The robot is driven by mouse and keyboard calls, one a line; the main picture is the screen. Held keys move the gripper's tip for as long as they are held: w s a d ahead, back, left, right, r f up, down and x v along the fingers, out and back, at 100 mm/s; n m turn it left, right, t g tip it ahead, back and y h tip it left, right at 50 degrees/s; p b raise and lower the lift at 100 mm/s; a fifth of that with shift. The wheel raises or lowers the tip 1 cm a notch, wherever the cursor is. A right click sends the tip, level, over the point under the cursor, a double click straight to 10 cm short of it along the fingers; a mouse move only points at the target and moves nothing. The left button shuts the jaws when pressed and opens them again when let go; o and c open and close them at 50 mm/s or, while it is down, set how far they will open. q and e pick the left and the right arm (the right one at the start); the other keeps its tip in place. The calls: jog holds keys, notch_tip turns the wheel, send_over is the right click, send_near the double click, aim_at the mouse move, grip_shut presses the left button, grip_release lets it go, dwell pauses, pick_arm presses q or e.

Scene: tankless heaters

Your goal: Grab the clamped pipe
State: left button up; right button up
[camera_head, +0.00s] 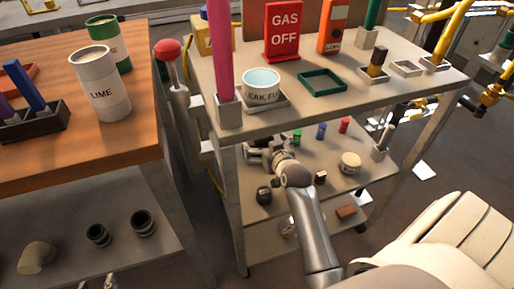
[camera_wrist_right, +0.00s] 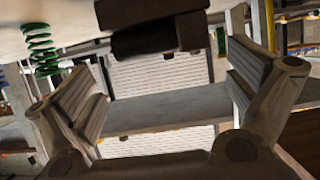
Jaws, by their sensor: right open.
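My right gripper (camera_head: 262,150) is over the middle shelf of the grey cart, just below its top. In the right wrist view its two fingers (camera_wrist_right: 160,75) are spread with nothing between them. A dark brown block (camera_wrist_right: 150,14) with a black part under it is at the top of that view, beyond the fingers. I cannot tell for certain which thing is the clamped pipe. Yellow pipes (camera_head: 452,30) with fittings stand at the far upper right in the head view, away from the gripper.
The cart top (camera_head: 310,110) overhangs my right gripper and bears a leak fluid tub (camera_head: 261,84), a gas-off sign (camera_head: 283,32) and a green tray (camera_head: 322,82). Small bottles and a round tin (camera_head: 350,163) stand on the middle shelf. A wooden table (camera_head: 40,155) is left.

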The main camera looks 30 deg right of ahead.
aim_at(261, 140)
jog(key=b+x, duration=0.1)
jog(key=x, duration=0.2)
jog(key=shift+w+f, duration=0.15)
jog(key=shift+w, duration=0.1)
pick_arm(q)
jog(key=w+d+r+t+h, duration=0.1)
jog(key=w+d+r+t, duration=0.1)
jog(key=w+r+t, duration=0.2)
notch_tip(261, 140, up, 2)
jog(key=shift+w+r, duration=0.2)
pick_arm(e)
jog(key=c, duration=1.4)
jog(key=shift+w, duration=0.15)
jog(key=shift+c, duration=0.6)
pick_arm(q)
jog(key=shift+f, duration=0.15)
pick_arm(e)
jog(key=shift+r, duration=0.3)
